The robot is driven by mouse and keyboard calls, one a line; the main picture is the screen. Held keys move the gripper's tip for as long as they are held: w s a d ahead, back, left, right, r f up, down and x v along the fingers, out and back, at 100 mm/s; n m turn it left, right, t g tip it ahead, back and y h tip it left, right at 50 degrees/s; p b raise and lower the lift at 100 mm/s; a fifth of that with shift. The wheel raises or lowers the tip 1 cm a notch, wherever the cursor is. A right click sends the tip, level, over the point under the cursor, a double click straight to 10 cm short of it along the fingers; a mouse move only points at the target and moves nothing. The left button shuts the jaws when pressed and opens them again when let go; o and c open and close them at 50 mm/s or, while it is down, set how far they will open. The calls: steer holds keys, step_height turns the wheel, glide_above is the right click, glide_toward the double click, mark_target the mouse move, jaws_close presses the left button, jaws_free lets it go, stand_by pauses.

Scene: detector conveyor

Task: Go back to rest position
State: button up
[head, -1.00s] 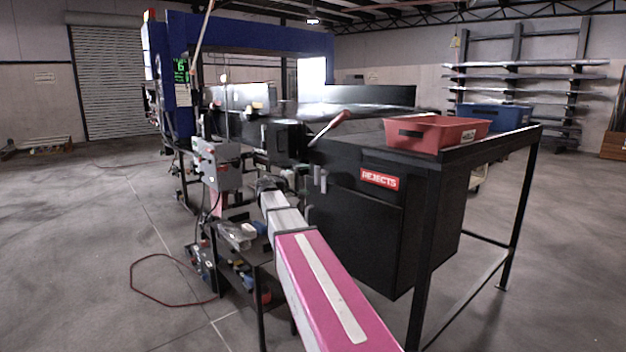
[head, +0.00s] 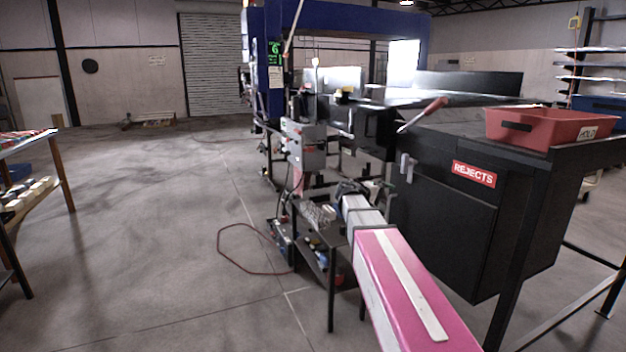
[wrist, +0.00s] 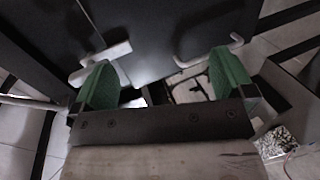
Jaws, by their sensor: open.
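My arm, with a pink and white link, reaches forward in the head view, and my gripper (head: 355,188) is at its far end, small and partly hidden by the arm. It is beside the black rejects cabinet (head: 440,222), near its handles. In the wrist view my gripper (wrist: 163,85) has two green fingers spread wide apart with nothing held between them. Dark cabinet panels and two pale handles (wrist: 105,62) lie beyond the fingertips; I cannot tell whether anything touches.
A small black stand (head: 322,240) with clutter is left of my arm. The blue detector frame (head: 345,18) rises behind. A red bin (head: 545,128) sits on the right table. A red hose (head: 222,250) lies on the floor. Open floor is to the left, before a workbench (head: 62,170).

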steer(key=s+a+f+m+g+y, duration=0.1)
steer(key=s+a+f+y, duration=0.15)
steer(key=s+f, duration=0.5)
steer(key=s+a+f+g+y, duration=0.2)
steer(key=s+f+y, duration=0.25)
steer(key=f, duration=0.65)
steer(key=s+a+f+m+g+y, duration=0.2)
steer(key=s+a+f+y, duration=0.4)
steer(key=s+a+f, duration=0.3)
steer(key=s, duration=0.4)
steer(key=shift+s+f+y, duration=0.15)
steer(key=shift+f+y, duration=0.15)
steer(key=shift+f, duration=0.05)
